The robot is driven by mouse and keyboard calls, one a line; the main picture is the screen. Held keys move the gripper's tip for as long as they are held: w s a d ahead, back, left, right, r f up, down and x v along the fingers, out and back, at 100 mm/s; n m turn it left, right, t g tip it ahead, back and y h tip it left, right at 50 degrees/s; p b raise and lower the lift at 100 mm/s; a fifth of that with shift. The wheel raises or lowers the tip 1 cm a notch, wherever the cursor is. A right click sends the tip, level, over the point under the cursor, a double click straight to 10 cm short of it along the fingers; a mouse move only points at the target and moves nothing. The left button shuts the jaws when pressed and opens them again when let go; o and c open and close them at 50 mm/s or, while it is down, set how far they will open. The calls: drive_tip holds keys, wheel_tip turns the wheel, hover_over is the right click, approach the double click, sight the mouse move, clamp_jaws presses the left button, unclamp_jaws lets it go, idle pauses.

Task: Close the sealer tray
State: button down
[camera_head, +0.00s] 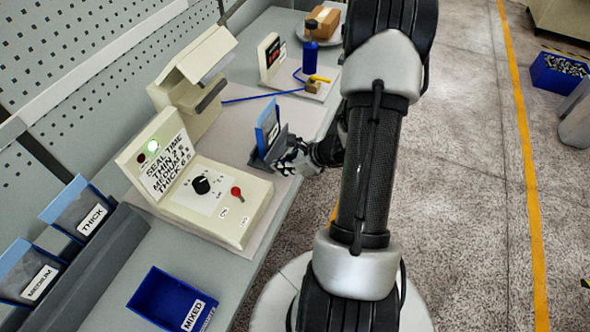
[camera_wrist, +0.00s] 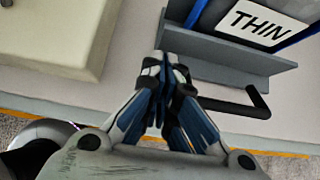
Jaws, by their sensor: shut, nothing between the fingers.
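The sealer tray (camera_head: 262,163) is a grey tray with an upright back, pulled out from the cream sealer (camera_head: 190,95) towards the bench's front edge. A blue-edged pouch (camera_head: 266,128) stands in it; in the wrist view its label reads THIN (camera_wrist: 262,25). The tray (camera_wrist: 225,62) has a black bar handle (camera_wrist: 240,105) on its front side. My gripper (camera_head: 288,162) is at the tray's near side. In the wrist view its fingertips (camera_wrist: 166,62) are together and empty, just left of the tray and handle. Whether they touch the tray cannot be told.
A control box (camera_head: 210,195) with a black knob, red lever and lit green lamp stands left of the tray; its side fills the wrist view's upper left. MEDIUM and THICK pouches (camera_head: 92,220) stand in a grey rack. A blue MIXED bin (camera_head: 170,298) lies in front.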

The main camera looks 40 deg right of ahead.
drive_tip(key=shift+w+a, duration=0.15)
drive_tip(key=shift+w, duration=0.3)
drive_tip(key=w+a+b, duration=0.1)
drive_tip(key=w+a, duration=0.1)
drive_tip(key=w, duration=0.3)
drive_tip(key=w+a, duration=0.2)
drive_tip(key=w, duration=0.3)
drive_tip(key=w+a+b, duration=0.1)
drive_tip(key=w+a, duration=0.1)
drive_tip(key=w, duration=0.3)
drive_tip(key=shift+w+a+b, duration=0.25)
drive_tip(key=shift+w+b, duration=0.05)
drive_tip(key=shift+w, duration=0.05)
drive_tip(key=shift+w+a+r, duration=0.1)
drive_tip(key=shift+w+a, duration=0.05)
drive_tip(key=shift+w, duration=0.15)
